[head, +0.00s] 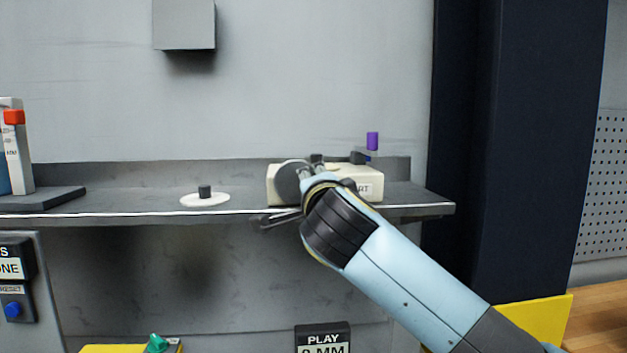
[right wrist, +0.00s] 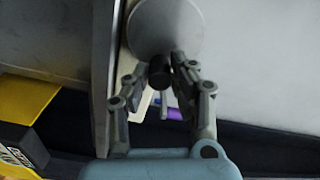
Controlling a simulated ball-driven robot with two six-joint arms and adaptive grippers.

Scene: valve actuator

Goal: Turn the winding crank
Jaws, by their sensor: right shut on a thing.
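A cream box (head: 362,187) with a partly hidden label stands on the grey shelf at the right. A round grey disc (head: 291,180) shows at its left end, and the disc also shows in the right wrist view (right wrist: 165,28). A dark crank knob (right wrist: 160,73) sits at the disc's lower edge in that view. My right gripper (head: 288,196) reaches in from the lower right and hides part of the box. In the right wrist view its fingers (right wrist: 158,75) are closed around the dark knob. My left gripper is out of view.
A white round base with a dark peg (head: 204,192) stands left of the box on the shelf (head: 120,217). A purple-topped item (head: 372,140) stands behind the box. A dark column (head: 500,150) rises at the right. A grey block (head: 184,25) juts from the wall.

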